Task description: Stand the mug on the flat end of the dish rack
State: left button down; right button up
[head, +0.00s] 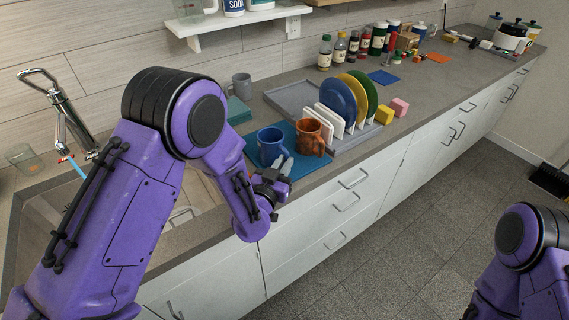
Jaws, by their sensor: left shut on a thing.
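A blue mug (270,142) stands upright on or just above a blue mat (238,160) on the counter. My left gripper (283,165) comes in from the front and is shut at the near side of the blue mug, apparently on its handle; its fingers hide the exact grip. An orange-brown mug (308,136) is just right of the blue one. The grey dish rack (277,93) lies behind and to the right, its flat end bare at the left. My right gripper is out of view; only part of that arm shows at the lower right.
A blue, a yellow and a green plate (370,92) stand in the rack beside white upright pieces. A grey mug (241,86) stands on the counter behind. Yellow (384,115) and pink blocks (399,107) lie right of the rack. The sink is at the left.

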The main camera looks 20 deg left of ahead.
pick_arm(q)
jog(key=shift+w+f, duration=0.1)
jog(key=shift+w, duration=0.05)
jog(key=shift+f, duration=0.1)
jog(key=c, duration=1.1)
grip_release()
